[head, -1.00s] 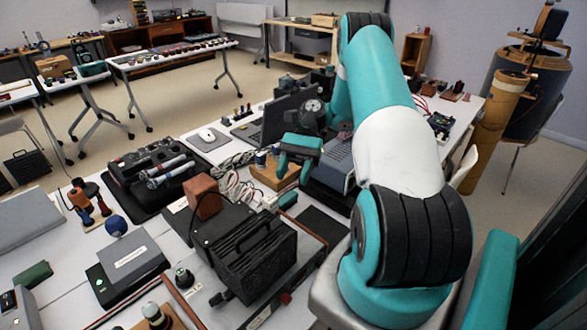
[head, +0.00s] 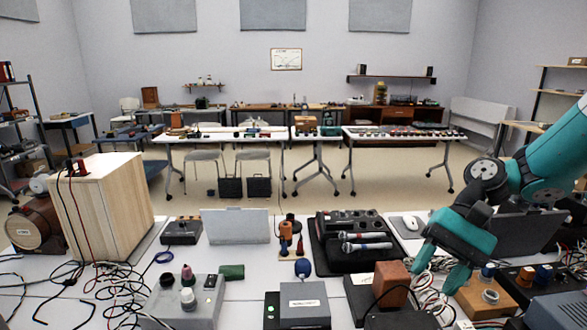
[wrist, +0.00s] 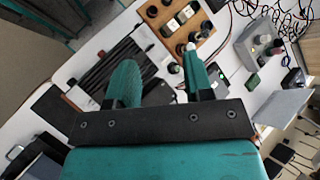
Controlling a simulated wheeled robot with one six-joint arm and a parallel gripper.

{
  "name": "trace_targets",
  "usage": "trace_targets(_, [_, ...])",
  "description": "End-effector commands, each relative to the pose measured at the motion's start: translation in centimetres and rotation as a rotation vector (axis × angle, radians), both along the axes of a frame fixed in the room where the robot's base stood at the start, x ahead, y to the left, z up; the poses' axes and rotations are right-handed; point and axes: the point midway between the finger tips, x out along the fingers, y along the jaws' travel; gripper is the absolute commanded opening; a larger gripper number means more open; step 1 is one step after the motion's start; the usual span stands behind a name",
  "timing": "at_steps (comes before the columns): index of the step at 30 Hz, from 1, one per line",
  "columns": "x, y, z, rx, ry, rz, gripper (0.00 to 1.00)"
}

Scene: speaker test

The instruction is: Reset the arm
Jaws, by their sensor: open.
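My gripper (head: 438,274) is at the right of the head view, at the end of my teal arm, above the cluttered table (head: 190,258). Its two teal fingers point down and stand apart with nothing between them. It hangs near a brown block (head: 392,283) and a wooden block with knobs (head: 486,297); I cannot tell the exact gap. In the wrist view my gripper (wrist: 158,57) also shows open, with a black ribbed box (wrist: 115,62) and a wooden board with knobs (wrist: 180,20) below.
A black tray with microphones (head: 365,243), a grey box (head: 303,304) and white cables (head: 428,285) lie close by. A laptop (head: 530,230) stands behind my gripper. A tall wooden cabinet (head: 105,205) stands at the left. Open floor (head: 310,202) lies beyond the table.

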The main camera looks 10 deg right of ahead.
Motion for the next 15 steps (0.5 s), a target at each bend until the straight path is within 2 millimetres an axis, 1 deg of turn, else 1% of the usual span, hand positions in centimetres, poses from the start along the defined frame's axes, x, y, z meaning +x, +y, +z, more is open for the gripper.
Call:
trace_targets(1, [-0.9, 2.2, 1.0, -0.015, -0.079, 0.075, 0.47])
trace_targets(3, [-2.3, 4.8, 2.1, -0.03, -0.19, 0.177, 0.47])
trace_targets(5, [-3.7, 6.7, 2.9, -0.041, -0.287, 0.269, 0.47])
trace_targets(6, [-4.7, 7.8, 3.3, -0.048, -0.353, 0.331, 0.47])
trace_targets(10, [-8.4, 10.5, 4.2, -0.065, -0.564, 0.538, 0.47])
trace_targets(12, [-10.2, 11.4, 4.5, -0.073, -0.667, 0.642, 0.47])
trace_targets(15, [-12.3, 12.0, 4.6, -0.079, -0.787, 0.763, 0.47])
